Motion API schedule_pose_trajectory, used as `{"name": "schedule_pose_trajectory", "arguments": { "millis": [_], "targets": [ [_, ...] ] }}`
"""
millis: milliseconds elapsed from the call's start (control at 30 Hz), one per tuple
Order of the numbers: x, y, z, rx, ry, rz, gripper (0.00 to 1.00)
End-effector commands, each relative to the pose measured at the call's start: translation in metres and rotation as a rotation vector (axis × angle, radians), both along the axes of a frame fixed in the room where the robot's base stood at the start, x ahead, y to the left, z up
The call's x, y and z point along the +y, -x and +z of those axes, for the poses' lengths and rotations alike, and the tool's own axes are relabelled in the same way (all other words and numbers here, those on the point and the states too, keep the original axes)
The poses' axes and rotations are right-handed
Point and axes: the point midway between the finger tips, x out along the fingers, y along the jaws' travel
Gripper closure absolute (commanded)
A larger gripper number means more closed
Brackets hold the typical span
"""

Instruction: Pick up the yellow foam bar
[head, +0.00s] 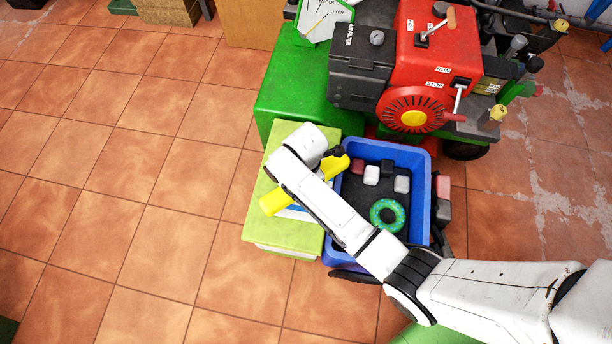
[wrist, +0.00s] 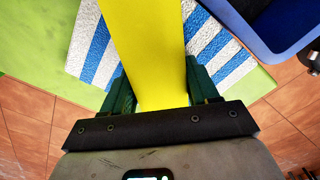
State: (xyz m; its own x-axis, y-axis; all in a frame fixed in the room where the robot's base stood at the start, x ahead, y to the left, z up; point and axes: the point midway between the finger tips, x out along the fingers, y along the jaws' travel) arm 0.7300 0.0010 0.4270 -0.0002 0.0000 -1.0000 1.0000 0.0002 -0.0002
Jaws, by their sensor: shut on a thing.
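The yellow foam bar (head: 278,201) is a long plain bar at the green-topped stand, left of the blue crate. In the head view my white arm crosses over its middle, and its far end shows again beside the crate's left wall. In the wrist view the bar (wrist: 146,40) runs away from me between the two dark green fingers of my gripper (wrist: 160,88), which is shut on it. A blue-and-white striped mat (wrist: 96,52) lies beneath the bar. I cannot tell whether the bar touches the mat.
The blue crate (head: 427,190) holds a green ring (head: 387,216) and several small blocks, including a white one (head: 372,175). The green-topped stand (head: 262,222) is beside it. A red and green machine (head: 425,60) stands behind. The tiled floor at left is clear.

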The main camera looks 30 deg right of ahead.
Motion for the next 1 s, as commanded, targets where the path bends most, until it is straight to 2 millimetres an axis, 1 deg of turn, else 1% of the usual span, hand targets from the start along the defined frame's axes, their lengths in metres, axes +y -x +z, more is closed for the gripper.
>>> {"name": "schedule_pose_trajectory", "arguments": {
  "millis": [167, 267, 367, 467, 600, 667, 700, 800, 900, 1000],
  "targets": [
    [0.000, 0.000, 0.008, -0.001, 0.000, 0.000, 0.75],
    [0.000, -0.001, 0.018, -0.002, 0.000, 0.000, 0.75],
    [0.000, -0.001, 0.035, -0.003, 0.000, 0.000, 0.75],
    [0.004, 0.016, 0.055, -0.001, -0.001, 0.001, 0.75],
    [0.012, 0.042, 0.088, -0.002, -0.001, 0.002, 0.75],
    [0.015, 0.054, 0.100, 0.000, -0.001, 0.002, 0.75],
    [0.018, 0.066, 0.101, 0.003, -0.001, 0.003, 0.75],
    [0.023, 0.088, 0.111, 0.002, 0.000, 0.003, 0.75],
    [0.028, 0.106, 0.118, 0.002, -0.001, 0.002, 0.75],
    [0.032, 0.120, 0.124, 0.002, -0.001, 0.002, 0.75]
  ]
}}
